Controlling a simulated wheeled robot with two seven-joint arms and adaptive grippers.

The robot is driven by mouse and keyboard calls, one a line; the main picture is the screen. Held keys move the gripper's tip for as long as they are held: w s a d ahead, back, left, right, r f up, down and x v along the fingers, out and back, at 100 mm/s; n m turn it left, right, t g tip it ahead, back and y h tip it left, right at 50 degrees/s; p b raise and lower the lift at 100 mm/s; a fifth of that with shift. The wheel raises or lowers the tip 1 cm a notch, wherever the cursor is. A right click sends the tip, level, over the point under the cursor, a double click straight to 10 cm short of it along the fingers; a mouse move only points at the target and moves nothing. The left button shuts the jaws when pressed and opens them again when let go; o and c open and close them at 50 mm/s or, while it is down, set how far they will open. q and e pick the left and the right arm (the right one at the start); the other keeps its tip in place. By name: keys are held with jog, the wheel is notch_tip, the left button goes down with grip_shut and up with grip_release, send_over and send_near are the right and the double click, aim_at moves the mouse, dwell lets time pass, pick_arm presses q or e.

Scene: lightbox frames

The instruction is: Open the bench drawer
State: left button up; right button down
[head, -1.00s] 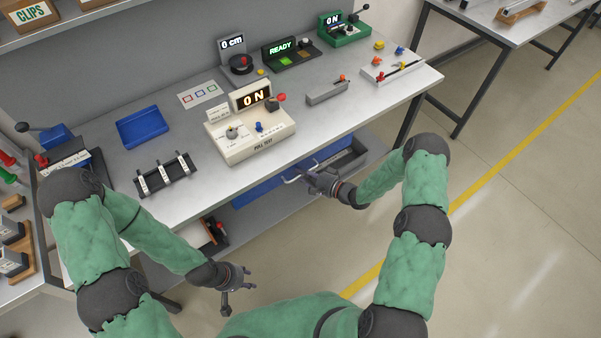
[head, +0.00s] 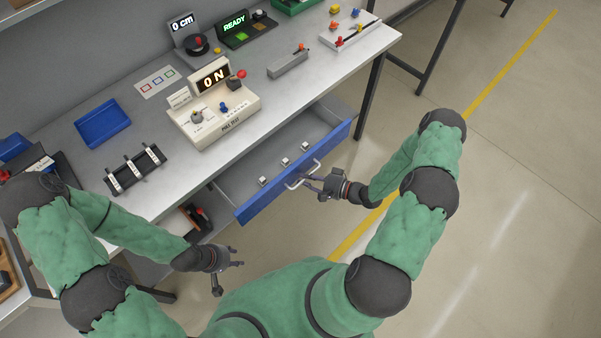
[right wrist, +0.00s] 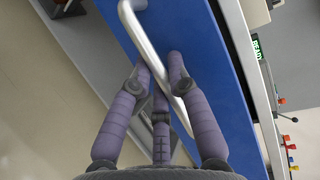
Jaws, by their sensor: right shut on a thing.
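The bench drawer (head: 262,202) has a blue front and stands pulled out from under the worktop, with its grey inside showing. Three small pale metal pieces (head: 284,162) are in it. My right gripper (head: 312,183) is shut on the drawer's silver bar handle (head: 294,185). In the right wrist view, the fingers (right wrist: 160,70) close around the handle (right wrist: 140,32), in front of the blue drawer front (right wrist: 190,25). My left gripper (head: 230,276) is empty, with its fingers apart, left of and below the drawer in the head view.
The bench top (head: 185,188) carries a cream test box (head: 213,115), a blue tray (head: 102,124), a black rack (head: 135,170) and a grey block (head: 288,64). A lower shelf holds a dark red-and-black item (head: 198,218). The floor right of the drawer is clear.

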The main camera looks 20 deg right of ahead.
dwell(0.3)
jog(key=c, duration=1.4)
grip_release()
jog(key=shift+d, duration=0.1)
jog(key=v, duration=1.2)
jog(key=shift+s, duration=0.1)
